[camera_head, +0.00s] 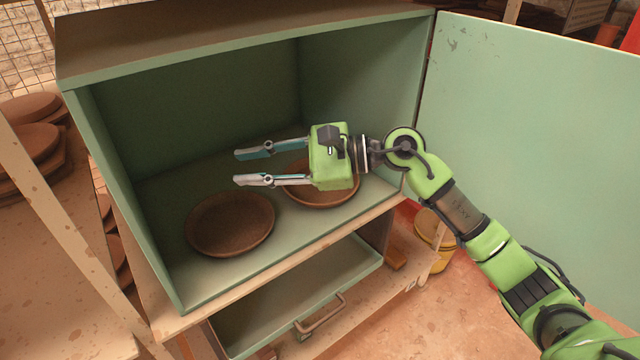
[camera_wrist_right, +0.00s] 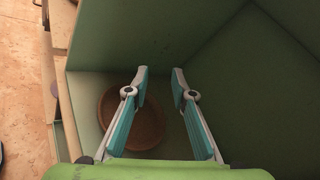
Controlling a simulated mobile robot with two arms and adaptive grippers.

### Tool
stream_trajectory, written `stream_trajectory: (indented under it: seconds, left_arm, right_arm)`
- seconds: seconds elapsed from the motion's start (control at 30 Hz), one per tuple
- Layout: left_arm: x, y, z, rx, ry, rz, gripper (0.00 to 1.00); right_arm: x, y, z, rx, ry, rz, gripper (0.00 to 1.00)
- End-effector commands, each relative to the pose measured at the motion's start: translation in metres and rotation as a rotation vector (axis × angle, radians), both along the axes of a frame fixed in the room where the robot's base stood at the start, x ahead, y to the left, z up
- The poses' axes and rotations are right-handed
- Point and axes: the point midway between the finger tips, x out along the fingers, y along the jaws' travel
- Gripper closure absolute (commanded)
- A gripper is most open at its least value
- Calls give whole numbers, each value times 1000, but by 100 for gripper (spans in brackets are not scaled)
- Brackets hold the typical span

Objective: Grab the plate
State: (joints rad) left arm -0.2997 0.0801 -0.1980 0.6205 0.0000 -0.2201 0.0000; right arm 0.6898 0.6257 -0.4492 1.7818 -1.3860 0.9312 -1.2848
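Two brown round plates lie flat on the floor of the green cabinet (camera_head: 165,205). The left plate (camera_head: 230,224) is in full view, and the right plate (camera_head: 325,195) is partly hidden behind my right gripper. My right gripper (camera_head: 238,167) is open and empty, above the plates, with its fingers pointing left. In the right wrist view, a plate (camera_wrist_right: 146,128) lies below and beyond the open fingers (camera_wrist_right: 159,72), partly covered by the left finger. The fingers do not touch it. My left gripper is not in view.
The cabinet door (camera_head: 540,110) stands open at the right. Below, a drawer (camera_head: 300,295) with a handle (camera_head: 322,314) is pulled out. A wooden shelf at the left holds several brown plates (camera_head: 32,145). A yellow bucket (camera_head: 434,232) stands on the floor behind my right arm.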

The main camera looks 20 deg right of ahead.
Motion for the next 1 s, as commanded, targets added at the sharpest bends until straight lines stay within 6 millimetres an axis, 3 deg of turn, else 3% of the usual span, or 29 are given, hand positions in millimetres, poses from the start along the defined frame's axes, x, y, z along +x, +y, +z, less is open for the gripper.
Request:
stream_trajectory:
  seconds: [0.1, 0.2, 0.3, 0.43, 0.5, 0.6, 1.0]
  left_arm:
    - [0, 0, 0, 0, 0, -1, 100]
    - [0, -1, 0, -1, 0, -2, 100]
    - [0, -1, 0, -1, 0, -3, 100]
    - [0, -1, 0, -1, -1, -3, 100]
    - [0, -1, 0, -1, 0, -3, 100]
    - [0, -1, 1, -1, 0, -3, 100]
    - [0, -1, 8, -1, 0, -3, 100]
  right_arm:
    - [19, -56, -31, -419, -142, 48, 77]
    - [30, -119, -47, -720, -186, 86, 77]
    - [32, -179, -49, -948, -181, 115, 77]
    - [27, -234, -45, -1128, -144, 143, 77]
    - [25, -249, -43, -1177, -128, 152, 77]
    - [24, -258, -48, -1208, -114, 160, 77]
    - [45, -241, -112, -1208, -113, 162, 77]
